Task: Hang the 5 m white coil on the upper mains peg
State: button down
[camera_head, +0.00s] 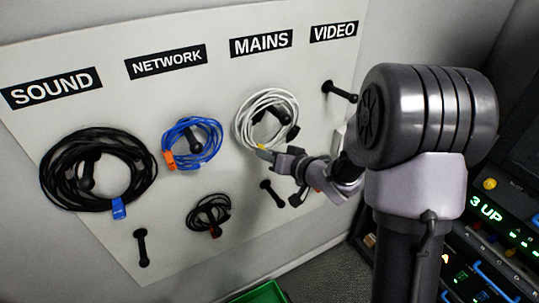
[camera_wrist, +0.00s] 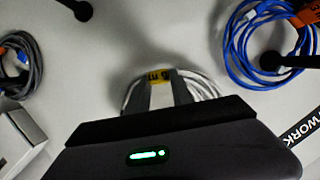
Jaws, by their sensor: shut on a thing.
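The white coil (camera_head: 243,122) is in the head view under the MAINS label, upright in front of the board. Its loop surrounds the dark upper mains peg (camera_head: 264,117) in the picture; I cannot tell whether it rests on it. My gripper (camera_head: 273,156) is at the coil's lower edge, shut on it by a yellow tag. In the wrist view the tag (camera_wrist: 158,75) and white strands (camera_wrist: 205,88) show between and beside the fingers (camera_wrist: 162,92). The lower mains peg (camera_head: 271,193) is bare, below my gripper.
The blue coil (camera_head: 178,145) hangs left under NETWORK, with a small dark coil (camera_head: 207,214) below. A large black coil (camera_head: 50,180) hangs under SOUND. The lower sound peg (camera_head: 142,247) and upper video peg (camera_head: 340,92) are bare. A lit equipment panel (camera_head: 490,215) stands right.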

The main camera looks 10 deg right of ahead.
dwell(0.4)
jog(key=c, duration=1.1)
grip_release()
jog(key=shift+o, duration=0.2)
jog(key=shift+f, duration=0.1)
jog(key=p+v, duration=0.3)
jog(key=v, duration=1.5)
jog(key=d+f+m+h+b, duration=0.3)
jog(key=d+h+b, duration=0.3)
jog(key=h+b, duration=0.35)
jog(key=s+a+f+g+y+b, duration=0.2)
jog(key=s+a+f+g+b, duration=0.1)
jog(key=s+a, duration=0.4)
jog(key=s+a+f+m+g+y+b, duration=0.1)
jog(key=s+a+f+g+y+b, duration=0.1)
jog(key=s+a, duration=0.6)
jog(key=s+f+g+b, duration=0.1)
jog(key=s+f+b, duration=0.1)
jog(key=s+b, duration=0.1)
jog(key=shift+s+y, duration=0.2)
jog(key=shift+y, duration=0.15)
